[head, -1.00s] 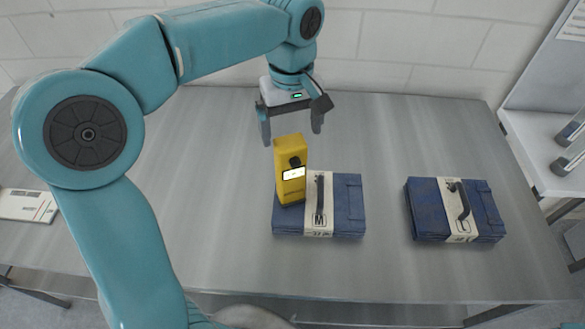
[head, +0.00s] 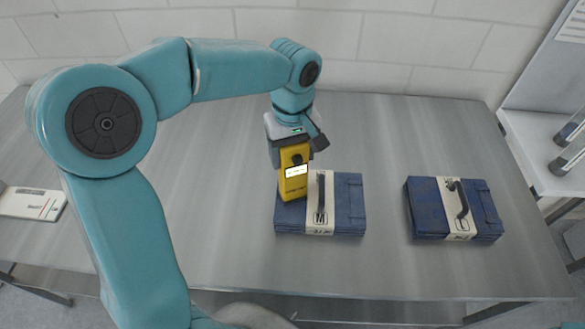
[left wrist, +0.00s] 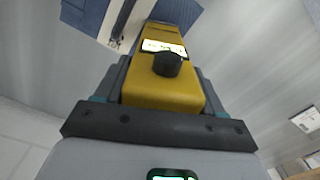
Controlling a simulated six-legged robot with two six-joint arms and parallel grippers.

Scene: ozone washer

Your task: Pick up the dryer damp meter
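The dryer damp meter (head: 293,182) is a yellow upright block with a black knob and a small lit display. It stands at the left edge of a blue case, and its base overlaps the case in the head view. My left gripper (head: 291,162) has come down over its top, with a finger on each side. In the left wrist view the meter (left wrist: 165,92) sits between the fingers, close to both. I cannot tell whether the fingers press on it. My right gripper is not in view.
The blue case (head: 347,205) with a pale band and dark handle lies by the meter. A second blue case (head: 428,208) lies to the right. A white device (head: 30,203) lies at the far left of the metal table (head: 385,270). The table's front is clear.

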